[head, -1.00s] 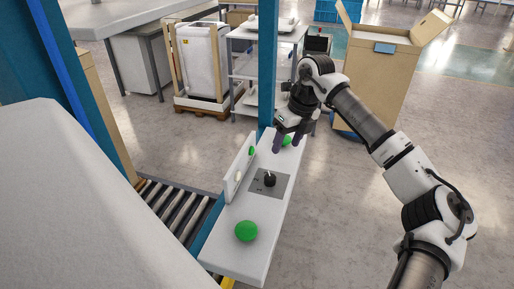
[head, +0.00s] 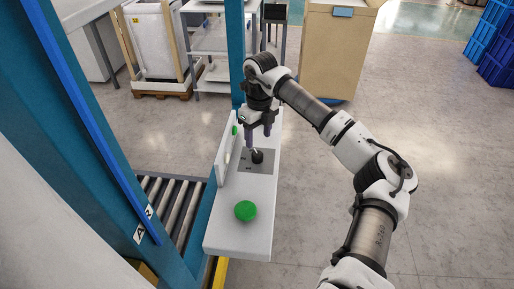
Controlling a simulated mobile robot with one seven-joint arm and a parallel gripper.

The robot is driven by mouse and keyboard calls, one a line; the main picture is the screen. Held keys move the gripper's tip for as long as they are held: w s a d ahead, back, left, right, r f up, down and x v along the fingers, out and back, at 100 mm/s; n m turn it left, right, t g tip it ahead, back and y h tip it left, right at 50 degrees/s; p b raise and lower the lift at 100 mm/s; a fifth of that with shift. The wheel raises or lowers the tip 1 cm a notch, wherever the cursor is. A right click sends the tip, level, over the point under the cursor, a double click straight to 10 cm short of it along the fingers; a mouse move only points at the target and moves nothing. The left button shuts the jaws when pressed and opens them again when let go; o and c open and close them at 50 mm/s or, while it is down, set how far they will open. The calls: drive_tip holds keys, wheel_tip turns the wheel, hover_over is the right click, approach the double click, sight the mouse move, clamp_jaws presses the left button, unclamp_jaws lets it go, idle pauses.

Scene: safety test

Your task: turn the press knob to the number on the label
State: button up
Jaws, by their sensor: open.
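The press knob (head: 257,156) is a small black knob on a grey plate (head: 264,168) set in a white control panel (head: 238,236). A pale mark shows near the knob's top, but its setting is too small to read. My gripper (head: 260,139) points down just above and behind the knob, its two dark fingers apart and empty. I cannot tell whether a fingertip touches the knob. A white upright plate (head: 226,157) stands along the panel's left edge, with a green spot and a pale spot on it. I cannot read any number on it.
A green button (head: 245,211) sits on the panel's near end. A blue post (head: 234,50) rises at the panel's far end. A roller conveyor (head: 172,207) lies to the left. The floor right of my arm is clear; blue crates (head: 497,40) stand far right.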

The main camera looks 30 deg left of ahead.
sight(258, 154)
wheel_tip(258, 154, down, 7)
drive_tip(key=shift+s+f+p, duration=0.1)
drive_tip(key=shift+p, duration=0.8)
drive_tip(key=c, duration=1)
